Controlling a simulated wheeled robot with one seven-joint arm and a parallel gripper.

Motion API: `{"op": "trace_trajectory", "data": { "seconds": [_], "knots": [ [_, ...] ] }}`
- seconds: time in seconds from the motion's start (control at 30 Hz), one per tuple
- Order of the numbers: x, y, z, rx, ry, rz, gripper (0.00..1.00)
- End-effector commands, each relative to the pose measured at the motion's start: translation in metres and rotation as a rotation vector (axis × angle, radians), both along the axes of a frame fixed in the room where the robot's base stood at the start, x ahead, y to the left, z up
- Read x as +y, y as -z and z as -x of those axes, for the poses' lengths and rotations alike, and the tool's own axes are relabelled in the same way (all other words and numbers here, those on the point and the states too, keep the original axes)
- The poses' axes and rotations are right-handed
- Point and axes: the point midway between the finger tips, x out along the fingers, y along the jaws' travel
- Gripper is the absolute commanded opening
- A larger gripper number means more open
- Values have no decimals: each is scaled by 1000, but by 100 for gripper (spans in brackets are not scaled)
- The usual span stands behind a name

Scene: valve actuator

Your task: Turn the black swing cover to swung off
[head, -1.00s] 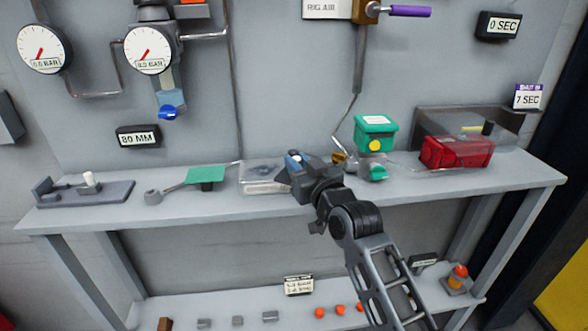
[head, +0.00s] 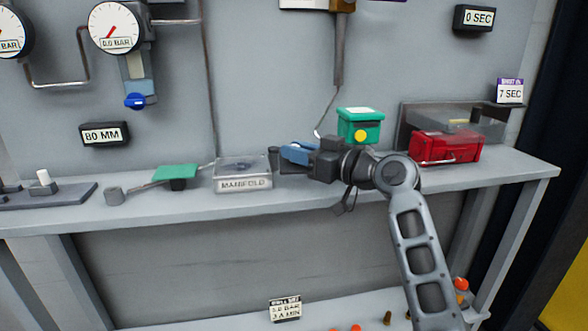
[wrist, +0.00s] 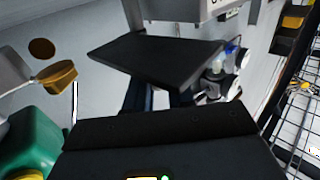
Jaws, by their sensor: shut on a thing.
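The black swing cover (wrist: 155,60) shows in the wrist view as a flat dark plate just ahead of my gripper. The two dark blue fingers (wrist: 155,97) reach under its near side and are shut on it. In the head view my gripper (head: 288,154) is at shelf height, pointing left, just right of the clear box labelled MANIFOLD (head: 243,176). A small dark piece at its tips there looks like the cover, mostly hidden by the gripper. How far it is swung I cannot tell exactly.
A green box with a yellow button (head: 360,127) stands close behind my gripper. A red box (head: 446,146) is farther right. A green plate (head: 176,171) lies left of the manifold. A brass knob (wrist: 57,75) is close at left in the wrist view. The shelf front (head: 150,210) is clear.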

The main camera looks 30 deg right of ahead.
Motion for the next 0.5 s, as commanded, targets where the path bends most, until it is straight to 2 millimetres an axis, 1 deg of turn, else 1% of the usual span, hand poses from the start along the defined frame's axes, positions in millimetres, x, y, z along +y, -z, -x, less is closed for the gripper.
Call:
{"op": "trace_trajectory", "data": {
  "seconds": [0.03, 0.2, 0.5],
  "knots": [
    [0, 0, -3, -7, -15, 2, 0],
    [-1, -1, -3, -5, -50, 0, 0],
    [0, -4, -4, -5, -69, 2, 0]
  ]
}}
